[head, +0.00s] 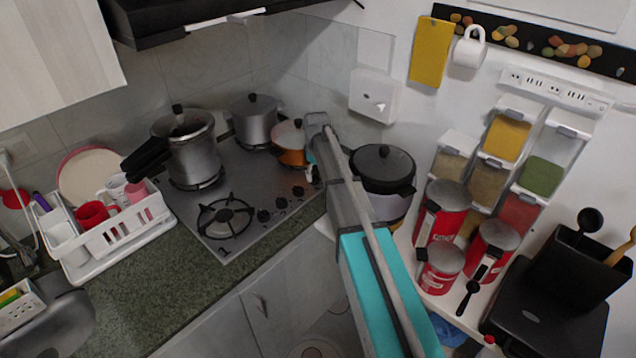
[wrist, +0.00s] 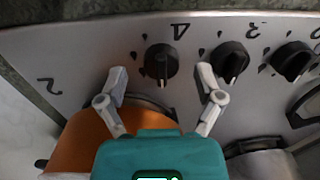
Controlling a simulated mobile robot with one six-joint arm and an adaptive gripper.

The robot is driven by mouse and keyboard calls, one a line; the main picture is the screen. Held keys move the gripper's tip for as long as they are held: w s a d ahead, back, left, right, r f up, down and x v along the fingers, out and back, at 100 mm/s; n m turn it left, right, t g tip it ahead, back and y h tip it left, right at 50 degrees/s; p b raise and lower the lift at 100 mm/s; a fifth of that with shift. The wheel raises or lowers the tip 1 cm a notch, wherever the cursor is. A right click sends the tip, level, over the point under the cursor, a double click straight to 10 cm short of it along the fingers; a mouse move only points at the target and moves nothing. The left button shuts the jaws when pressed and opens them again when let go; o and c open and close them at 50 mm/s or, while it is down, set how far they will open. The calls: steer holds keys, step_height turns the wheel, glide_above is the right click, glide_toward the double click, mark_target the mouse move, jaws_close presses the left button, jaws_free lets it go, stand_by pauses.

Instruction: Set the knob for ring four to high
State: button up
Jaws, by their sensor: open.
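In the wrist view, the black round knob (wrist: 161,61) beside the mark 4 sits on the steel stove panel (wrist: 100,45). A ridge on it points down in the picture. My gripper (wrist: 161,73) is open, with one finger to the left and one to the right of this knob. I cannot tell whether either finger touches it. The knob by the mark 3 (wrist: 231,60) is just right of the right finger. In the head view my gripper (head: 312,165) is at the stove's right corner and hides part of it.
An orange pot (head: 290,155) stands close to my gripper, on the stove; it also shows in the wrist view (wrist: 85,143). A pressure cooker (head: 195,160) and a steel pot (head: 254,125) stand on other rings. A black-lidded cooker (head: 384,165) is right of my arm.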

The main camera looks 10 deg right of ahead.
steer(key=shift+f+b, duration=0.75)
steer(key=shift+f, duration=0.3)
steer(key=c, duration=1)
steer(key=shift+d, duration=0.15)
steer(key=shift+c, duration=0.7)
